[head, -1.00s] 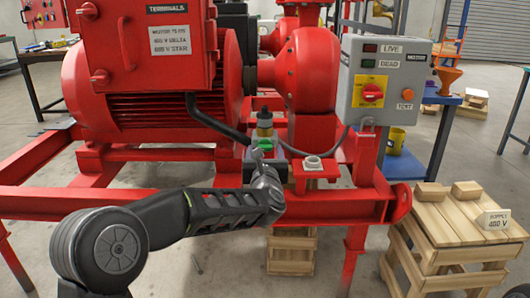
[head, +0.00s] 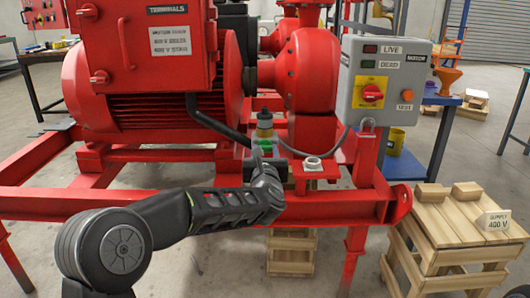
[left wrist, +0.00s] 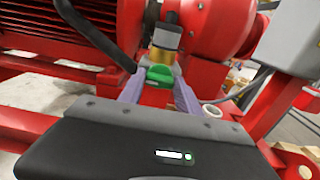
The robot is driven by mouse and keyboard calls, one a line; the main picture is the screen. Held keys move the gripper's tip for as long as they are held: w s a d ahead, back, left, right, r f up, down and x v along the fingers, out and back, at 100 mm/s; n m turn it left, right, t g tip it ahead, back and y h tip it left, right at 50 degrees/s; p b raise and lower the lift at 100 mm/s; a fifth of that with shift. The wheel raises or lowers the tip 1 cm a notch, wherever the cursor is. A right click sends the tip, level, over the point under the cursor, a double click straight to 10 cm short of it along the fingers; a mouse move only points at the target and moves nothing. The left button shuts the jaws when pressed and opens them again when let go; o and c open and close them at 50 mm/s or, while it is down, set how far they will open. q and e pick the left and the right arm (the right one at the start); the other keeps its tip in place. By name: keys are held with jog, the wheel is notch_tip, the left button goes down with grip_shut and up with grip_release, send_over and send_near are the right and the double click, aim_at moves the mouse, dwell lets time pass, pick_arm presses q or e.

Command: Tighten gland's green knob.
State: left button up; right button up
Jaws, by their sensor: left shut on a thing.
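The green knob (left wrist: 160,76) sits at the foot of a gland with a brass and dark body (left wrist: 168,38), in the left wrist view. My left gripper (head: 262,152) reaches in from the front and is shut on the green knob. Its two fingers (left wrist: 158,92) stand on either side of the knob in the left wrist view. The knob's lower part is hidden by the gripper. My right gripper is not in view.
A black cable (head: 218,123) hangs from the red terminal box (head: 168,45) close to the gland. A pale ring fitting (head: 312,163) sits on the red frame right of my gripper. A grey control box (head: 383,83) stands at right.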

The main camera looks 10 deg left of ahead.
pick_arm(q)
grip_shut()
